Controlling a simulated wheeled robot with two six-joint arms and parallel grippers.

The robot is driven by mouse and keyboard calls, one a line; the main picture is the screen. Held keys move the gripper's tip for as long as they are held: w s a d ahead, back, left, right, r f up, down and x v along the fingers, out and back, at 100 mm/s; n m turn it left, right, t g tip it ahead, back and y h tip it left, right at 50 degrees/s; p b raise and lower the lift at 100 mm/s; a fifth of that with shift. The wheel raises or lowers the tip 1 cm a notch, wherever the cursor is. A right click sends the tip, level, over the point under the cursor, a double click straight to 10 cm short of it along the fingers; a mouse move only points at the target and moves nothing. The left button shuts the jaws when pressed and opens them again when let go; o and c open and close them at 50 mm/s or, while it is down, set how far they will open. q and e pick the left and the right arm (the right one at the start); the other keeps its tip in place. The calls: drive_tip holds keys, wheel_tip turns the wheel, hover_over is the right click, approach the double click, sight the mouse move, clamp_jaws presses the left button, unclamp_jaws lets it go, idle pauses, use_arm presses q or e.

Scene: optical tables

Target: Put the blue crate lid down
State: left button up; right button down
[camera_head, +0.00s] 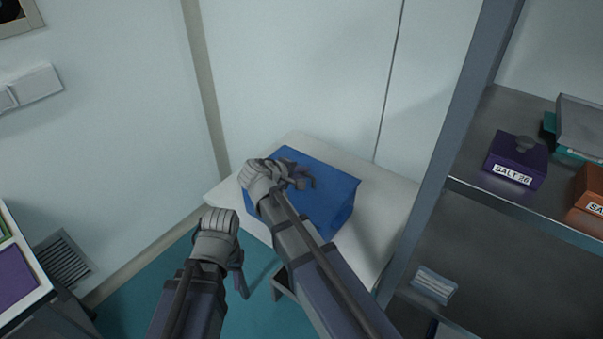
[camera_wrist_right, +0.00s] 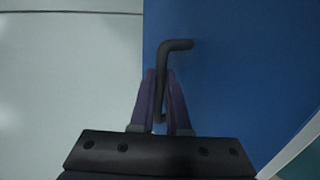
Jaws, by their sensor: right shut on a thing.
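The blue crate lid (camera_head: 335,186) is the flat top of a blue box shape over a small white table, and it fills much of the right wrist view (camera_wrist_right: 240,80). My right gripper (camera_head: 300,180) is above it; in the right wrist view its purple fingers (camera_wrist_right: 161,100) are shut on the lid's dark bent handle (camera_wrist_right: 175,47). I cannot tell whether the lid rests on a crate beneath or is slightly apart from it. My left gripper (camera_head: 240,275) is away from the lid, low at the front, and its finger gap is not clear.
The white table (camera_head: 385,215) has bare room right of the blue shape. A grey shelf unit (camera_head: 465,170) stands close on the right, with a purple box labelled SALT 26 (camera_head: 515,165). A wall is behind; a white-edged surface (camera_head: 25,245) is at far left.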

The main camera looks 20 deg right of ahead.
wheel_tip(320, 180, up, 8)
drive_tip(key=p, duration=0.7)
drive_tip(key=shift+f+b, duration=0.8)
drive_tip(key=shift+f, duration=0.05)
drive_tip(key=shift+w+r, duration=0.1)
drive_tip(key=shift+a, duration=0.1)
